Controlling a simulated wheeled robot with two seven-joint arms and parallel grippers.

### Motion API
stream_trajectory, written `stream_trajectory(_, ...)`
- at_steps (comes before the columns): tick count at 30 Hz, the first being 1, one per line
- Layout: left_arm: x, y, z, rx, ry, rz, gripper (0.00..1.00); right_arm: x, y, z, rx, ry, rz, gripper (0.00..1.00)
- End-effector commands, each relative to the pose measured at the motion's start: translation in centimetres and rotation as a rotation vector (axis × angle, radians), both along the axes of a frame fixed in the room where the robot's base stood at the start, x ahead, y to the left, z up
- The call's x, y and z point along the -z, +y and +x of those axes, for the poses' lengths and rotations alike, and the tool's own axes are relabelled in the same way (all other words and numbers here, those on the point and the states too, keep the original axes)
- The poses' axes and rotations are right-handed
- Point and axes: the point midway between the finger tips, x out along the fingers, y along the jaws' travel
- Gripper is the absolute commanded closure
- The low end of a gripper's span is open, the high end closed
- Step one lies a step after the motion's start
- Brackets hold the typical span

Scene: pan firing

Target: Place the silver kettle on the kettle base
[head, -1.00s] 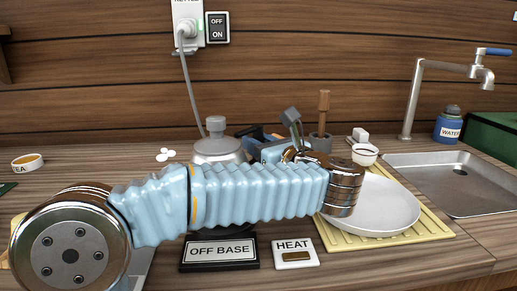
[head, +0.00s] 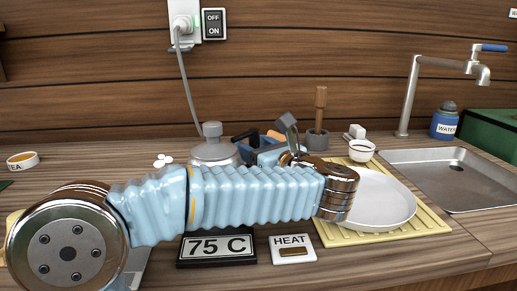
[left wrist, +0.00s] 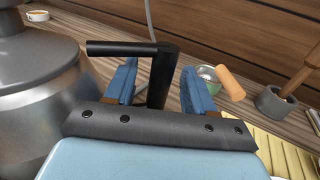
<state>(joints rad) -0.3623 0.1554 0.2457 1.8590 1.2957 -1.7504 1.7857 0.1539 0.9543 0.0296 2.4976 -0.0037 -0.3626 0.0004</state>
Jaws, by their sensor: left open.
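The silver kettle (head: 214,151) stands upright behind my left forearm, with its grey knob and lid showing. My arm hides its lower body and the kettle base beneath it. The display (head: 217,247) in front reads "75 C". In the left wrist view the kettle's metal body (left wrist: 40,95) fills the left side. Its black handle (left wrist: 158,78) runs down between the two blue fingers of my left gripper (left wrist: 160,88). The gripper is open, with gaps beside the handle. My right gripper is out of view.
A white plate (head: 372,202) on a yellow slatted mat (head: 425,228) lies right of my wrist. A grey pot (head: 317,140) with a wooden-handled tool stands behind. A HEAT panel (head: 292,249) lies in front. A sink (head: 455,190) is at right. A cord hangs behind the kettle.

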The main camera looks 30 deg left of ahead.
Motion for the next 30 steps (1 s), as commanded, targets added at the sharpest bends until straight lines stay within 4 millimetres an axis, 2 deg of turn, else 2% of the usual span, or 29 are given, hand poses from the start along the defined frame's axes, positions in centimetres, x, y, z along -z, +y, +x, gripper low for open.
stream_trajectory(2,-0.4,0.0,0.0,0.0,0.0,0.0,0.46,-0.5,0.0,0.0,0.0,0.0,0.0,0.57)
stream_trajectory(5,0.1,-1.1,-0.5,0.003,-0.001,-0.001,0.46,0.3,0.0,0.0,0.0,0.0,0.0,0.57)
stream_trajectory(15,0.1,-8.7,-5.0,0.006,-0.001,-0.001,0.46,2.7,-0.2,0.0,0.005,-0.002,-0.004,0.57)
stream_trajectory(22,-0.3,-10.0,-5.8,0.003,0.0,0.0,0.46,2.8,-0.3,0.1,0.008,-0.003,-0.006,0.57)
stream_trajectory(30,-0.4,-10.4,-6.1,-0.001,0.0,0.0,0.46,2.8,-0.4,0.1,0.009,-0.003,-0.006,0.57)
